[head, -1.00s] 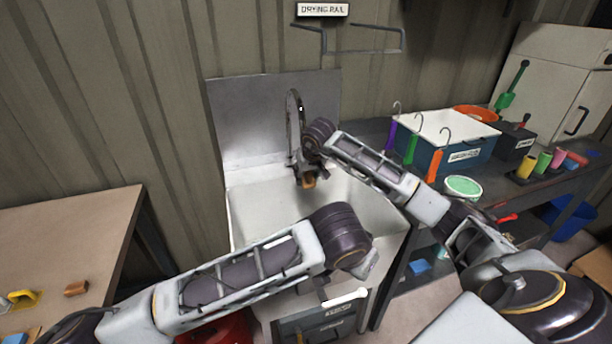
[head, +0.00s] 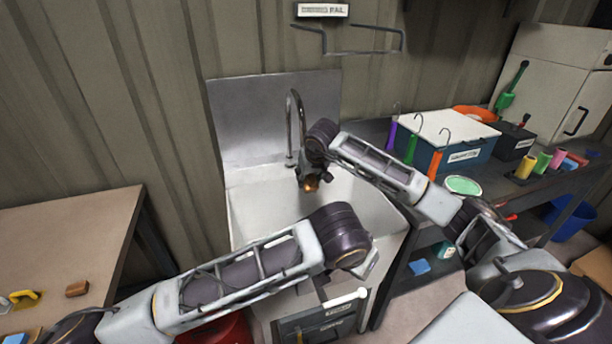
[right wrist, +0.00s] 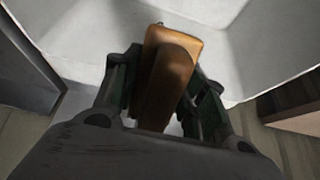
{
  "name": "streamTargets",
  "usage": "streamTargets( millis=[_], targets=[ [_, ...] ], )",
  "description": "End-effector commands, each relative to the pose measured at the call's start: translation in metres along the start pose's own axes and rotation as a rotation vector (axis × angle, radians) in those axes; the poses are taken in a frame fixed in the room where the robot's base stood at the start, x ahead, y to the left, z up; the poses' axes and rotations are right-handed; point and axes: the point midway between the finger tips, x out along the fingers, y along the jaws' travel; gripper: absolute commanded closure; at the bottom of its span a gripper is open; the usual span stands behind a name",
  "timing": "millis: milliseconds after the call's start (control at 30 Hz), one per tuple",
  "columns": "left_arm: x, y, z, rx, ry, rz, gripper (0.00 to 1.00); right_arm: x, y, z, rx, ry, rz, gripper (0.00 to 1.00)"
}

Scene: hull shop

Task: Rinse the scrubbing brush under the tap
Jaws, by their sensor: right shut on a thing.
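My right gripper (head: 308,175) is shut on the scrubbing brush, over the sink basin (head: 260,200). In the head view only a small brown end of the brush (head: 312,185) shows. In the right wrist view its brown wooden body (right wrist: 170,75) stands between the fingers (right wrist: 162,95); I cannot make out bristles. The curved metal tap (head: 290,125) rises at the back of the sink, and the gripper is just in front and to the right of its spout. I cannot tell whether water runs. My left forearm crosses in front of the sink; its gripper does not show.
A drying rail (head: 365,52) is on the wall above. A wooden table (head: 60,225) is at left. The basin's left part is clear.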

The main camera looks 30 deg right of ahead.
Motion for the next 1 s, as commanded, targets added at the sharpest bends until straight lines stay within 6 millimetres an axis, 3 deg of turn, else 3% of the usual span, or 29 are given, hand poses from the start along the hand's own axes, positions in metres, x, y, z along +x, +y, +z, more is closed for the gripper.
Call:
streamTargets(
  millis=[1000],
  targets=[
    [0.001,0.000,0.001,0.000,0.000,0.000,1.00,-0.045,0.001,0.042,-0.001,0.002,0.001,0.78]
  ],
)
